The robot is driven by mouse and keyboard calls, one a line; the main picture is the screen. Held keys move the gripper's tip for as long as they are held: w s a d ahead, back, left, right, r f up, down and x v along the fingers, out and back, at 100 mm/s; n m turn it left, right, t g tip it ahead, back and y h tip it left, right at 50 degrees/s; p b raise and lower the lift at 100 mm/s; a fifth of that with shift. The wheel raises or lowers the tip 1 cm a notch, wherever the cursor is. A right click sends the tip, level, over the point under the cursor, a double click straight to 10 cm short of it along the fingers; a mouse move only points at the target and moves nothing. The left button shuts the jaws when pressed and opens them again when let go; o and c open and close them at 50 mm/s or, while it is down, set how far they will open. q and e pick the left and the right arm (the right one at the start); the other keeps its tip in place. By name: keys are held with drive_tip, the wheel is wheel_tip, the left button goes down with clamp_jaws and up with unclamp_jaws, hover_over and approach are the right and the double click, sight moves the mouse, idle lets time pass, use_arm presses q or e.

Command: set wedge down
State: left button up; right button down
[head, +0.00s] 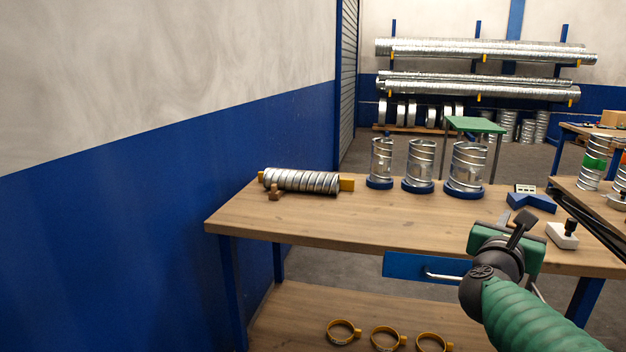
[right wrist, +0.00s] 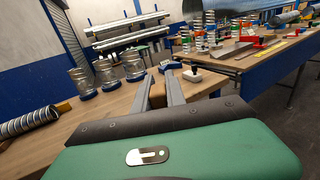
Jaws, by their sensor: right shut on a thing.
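My right gripper (head: 513,224) is above the right part of the workbench, fingers pointing away from me. In the right wrist view the two grey fingers (right wrist: 160,90) reach out over the bench top. A small wooden block (head: 276,192) sits against the front of a ribbed spiral duct (head: 302,180) lying at the bench's left. The duct also shows in the right wrist view (right wrist: 27,123). My left gripper is not in view.
Three metal duct pieces on blue bases (head: 420,160) stand along the back of the bench (head: 345,218). A blue V-shaped block (head: 532,202) and a white box with a black knob (head: 563,234) lie right. The front middle is clear. Yellow rings (head: 388,338) lie below.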

drive_tip(key=w+d+f+p, duration=0.2)
drive_tip(key=f+p, duration=0.1)
drive_tip(key=f, duration=0.4)
drive_tip(key=w+d+f+p, duration=0.1)
drive_tip(key=d+f+p, duration=0.1)
drive_tip(key=f+p, duration=0.35)
drive_tip(key=s+a+f+n+t+y+p, duration=0.1)
drive_tip(key=a+f+n+y+p, duration=0.1)
drive_tip(key=f, duration=0.4)
drive_tip(key=s+a+f+n+t+y+p, duration=0.1)
drive_tip(key=a+f+y+p, duration=0.15)
drive_tip(key=f, duration=0.45)
drive_tip(key=s+a+f+n+t+y+p, duration=0.1)
drive_tip(key=s+a+n+y+p, duration=0.15)
drive_tip(key=a, duration=0.25)
drive_tip(key=s+a+n+t+y+p, duration=0.1)
drive_tip(key=s+a+y+p, duration=0.1)
drive_tip(key=s+a+p, duration=0.15)
drive_tip(key=s+a+r+n+y+p, duration=0.1)
drive_tip(key=s+a+r+y+p, duration=0.1)
drive_tip(key=a+r, duration=0.4)
drive_tip(key=s+a+p, duration=0.1)
drive_tip(key=s+a, duration=0.1)
drive_tip(key=a, duration=0.1)
drive_tip(key=shift+s+r+p, duration=0.15)
drive_tip(key=shift+r+p, duration=0.15)
drive_tip(key=shift+r, duration=0.05)
